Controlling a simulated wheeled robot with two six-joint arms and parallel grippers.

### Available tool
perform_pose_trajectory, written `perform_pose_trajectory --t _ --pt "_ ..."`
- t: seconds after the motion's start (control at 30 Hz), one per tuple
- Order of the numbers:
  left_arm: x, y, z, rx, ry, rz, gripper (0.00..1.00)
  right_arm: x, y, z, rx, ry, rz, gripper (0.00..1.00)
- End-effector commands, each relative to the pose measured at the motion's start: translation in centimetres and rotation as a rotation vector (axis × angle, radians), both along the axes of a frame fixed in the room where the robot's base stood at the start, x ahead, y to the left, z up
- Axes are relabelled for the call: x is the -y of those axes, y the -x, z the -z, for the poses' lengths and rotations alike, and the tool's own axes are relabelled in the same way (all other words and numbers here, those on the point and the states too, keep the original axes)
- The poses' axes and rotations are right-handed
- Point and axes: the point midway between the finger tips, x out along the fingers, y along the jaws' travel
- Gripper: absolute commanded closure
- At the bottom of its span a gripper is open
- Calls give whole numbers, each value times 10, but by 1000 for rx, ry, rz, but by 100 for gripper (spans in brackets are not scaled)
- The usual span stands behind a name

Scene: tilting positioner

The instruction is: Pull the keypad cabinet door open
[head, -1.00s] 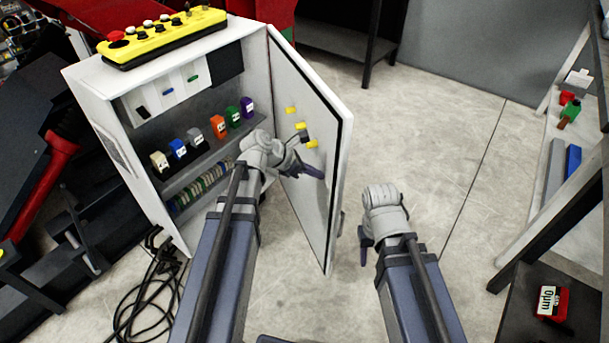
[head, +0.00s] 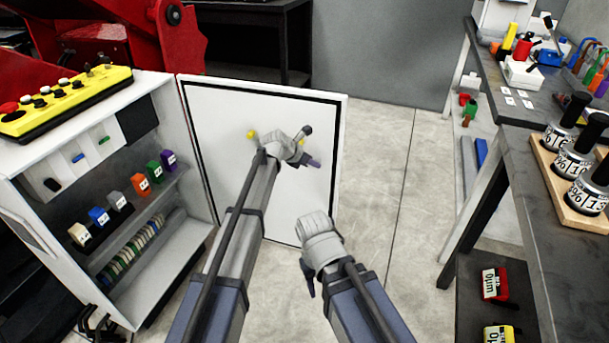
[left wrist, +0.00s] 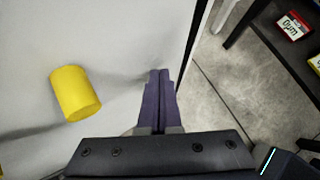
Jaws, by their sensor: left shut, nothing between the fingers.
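The cabinet door (head: 222,128) stands wide open to the right of the white cabinet (head: 165,282), its inner face turned toward me. My left gripper (head: 314,163) is in front of that inner face, near the free edge. In the left wrist view its purple fingers (left wrist: 159,78) are shut with nothing between them, close to the door panel (left wrist: 110,35); I cannot tell whether they touch it. A yellow peg (left wrist: 76,93) on the door is left of the fingers. My right gripper (head: 308,283) hangs lower, clear of the door. The keypad is not visible.
A yellow control box (head: 65,98) lies on the cabinet. Colored blocks (head: 141,184) stand on its shelf. A workbench (head: 530,160) with a wooden tray (head: 545,171) of labelled weights is on the right. Floor (head: 385,200) between door and bench is clear.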

Motion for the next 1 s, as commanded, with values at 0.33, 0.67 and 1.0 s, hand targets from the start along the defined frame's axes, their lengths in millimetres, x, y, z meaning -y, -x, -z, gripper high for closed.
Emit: perform_pose_trajectory --t 0.33,0.67,1.0 --pt "6 -16 0 1 0 -1 100 0 0 0 0 0 0 50" --pt "6 -16 0 0 0 0 100 0 0 0 0 0 0 50" --pt "-7 -4 -21 0 0 -1 100 0 0 -21 0 0 0 50"
